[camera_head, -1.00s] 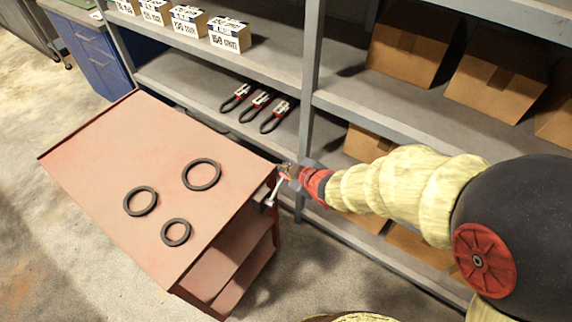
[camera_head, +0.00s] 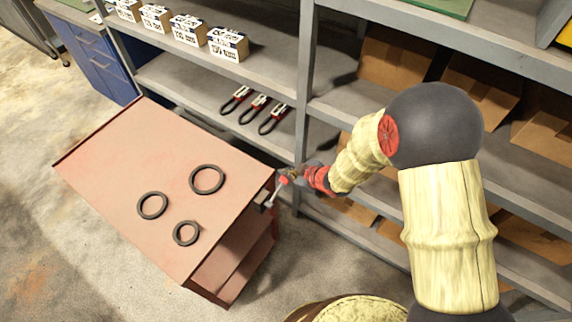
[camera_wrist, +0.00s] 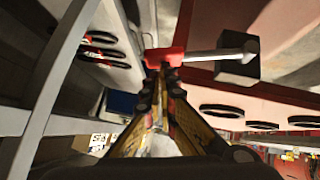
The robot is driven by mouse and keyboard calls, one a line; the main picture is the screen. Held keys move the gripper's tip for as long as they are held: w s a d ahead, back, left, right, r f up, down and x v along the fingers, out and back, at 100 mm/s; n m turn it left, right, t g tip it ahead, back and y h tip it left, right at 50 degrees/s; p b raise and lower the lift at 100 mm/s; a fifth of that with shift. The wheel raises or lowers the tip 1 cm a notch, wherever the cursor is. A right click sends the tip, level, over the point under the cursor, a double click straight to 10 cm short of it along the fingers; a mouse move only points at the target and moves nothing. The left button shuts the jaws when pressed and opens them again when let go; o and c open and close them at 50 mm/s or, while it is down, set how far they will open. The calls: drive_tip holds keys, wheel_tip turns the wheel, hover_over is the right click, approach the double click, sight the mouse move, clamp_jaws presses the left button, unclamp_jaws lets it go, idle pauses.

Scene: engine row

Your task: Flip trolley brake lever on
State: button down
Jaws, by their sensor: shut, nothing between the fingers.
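The trolley (camera_head: 110,165) is salmon-red, with a flat top and open lower shelves. Its brake lever (camera_head: 274,194) is at the right corner: a silver rod on a dark block (camera_wrist: 238,68), with a red grip at its end. In the wrist view the red grip (camera_wrist: 164,58) lies across the tips of my gripper (camera_wrist: 160,72), with the rod running right to the block. My gripper (camera_head: 290,175) is shut, with its tips at the red grip. They look touching, but I cannot tell for certain.
Three dark rings lie on the trolley top, one being this ring (camera_head: 207,180). Grey shelving (camera_head: 305,100) stands close behind, with white boxes (camera_head: 228,45), red-and-black looped items (camera_head: 272,118) and cardboard boxes. A blue cabinet (camera_head: 100,62) is at upper left. Concrete floor is open at lower left.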

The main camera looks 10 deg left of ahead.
drive_tip(key=p, duration=0.1)
drive_tip(key=f+g+p, duration=0.1)
drive_tip(key=p, duration=0.1)
drive_tip(key=shift+w+d+m+p, duration=0.2)
drive_tip(key=shift+w+m+p, duration=0.1)
drive_tip(key=shift+w, duration=0.05)
drive_tip(key=shift+w+d+f+m+g+y+p, duration=0.15)
drive_tip(key=shift+w+f+g+p, duration=0.1)
drive_tip(key=shift+f+p, duration=0.25)
drive_tip(key=shift+w+f+m+g+y+p, duration=0.15)
drive_tip(key=shift+f+g+p, duration=0.15)
drive_tip(key=shift+p, duration=0.4)
drive_tip(key=shift+w+f+p, duration=0.2)
drive_tip(key=shift+f+p, duration=0.1)
drive_tip(key=shift+f, duration=0.8)
drive_tip(key=shift+w+f, duration=0.1)
drive_tip(key=shift+f, duration=0.6)
drive_tip(key=shift+d+f, duration=0.1)
drive_tip(key=shift+f, duration=0.05)
